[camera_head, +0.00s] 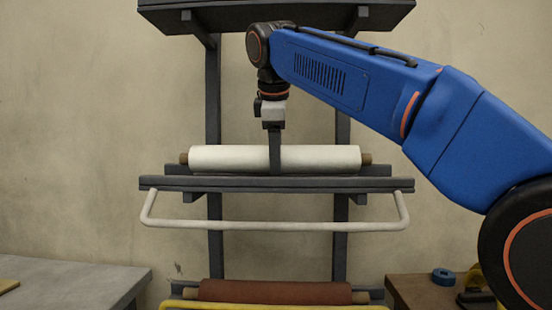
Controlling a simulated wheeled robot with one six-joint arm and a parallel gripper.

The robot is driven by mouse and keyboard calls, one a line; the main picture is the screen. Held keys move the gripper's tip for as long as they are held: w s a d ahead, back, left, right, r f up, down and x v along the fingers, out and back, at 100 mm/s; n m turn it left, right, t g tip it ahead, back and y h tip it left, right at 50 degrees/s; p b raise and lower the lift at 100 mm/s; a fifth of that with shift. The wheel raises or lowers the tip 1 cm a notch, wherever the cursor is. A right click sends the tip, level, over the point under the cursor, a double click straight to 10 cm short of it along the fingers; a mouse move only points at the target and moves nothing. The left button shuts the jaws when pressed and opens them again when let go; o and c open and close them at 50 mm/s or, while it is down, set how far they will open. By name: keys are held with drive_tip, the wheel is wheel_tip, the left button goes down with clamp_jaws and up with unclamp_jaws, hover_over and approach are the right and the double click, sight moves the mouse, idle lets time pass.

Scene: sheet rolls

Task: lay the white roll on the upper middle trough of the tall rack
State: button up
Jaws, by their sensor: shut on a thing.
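The white roll (225,158) lies level across the middle of the tall rack (213,85), with brown core ends showing on both sides. It sits at the trough (375,172) behind a dark front ledge; whether it rests fully on it I cannot tell, because the ledge hides its underside. My gripper (275,165) points down from above and is shut on the white roll near its middle. One finger shows in front of the roll; the other is hidden behind it.
A pale bar (275,226) juts out below the ledge. A dark shelf (275,15) overhangs above. A red-brown roll (275,292) lies lower, behind a yellow bar (250,306). A grey table (75,285) stands left; a brown table (415,292) with blue tape (443,277) stands right.

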drive_tip(key=shift+f, duration=0.5)
drive_tip(key=shift+f, duration=0.3)
drive_tip(key=o, duration=1.6)
drive_tip(key=shift+c, duration=0.2)
drive_tip(key=shift+r, duration=0.3)
drive_tip(key=v, duration=1.2)
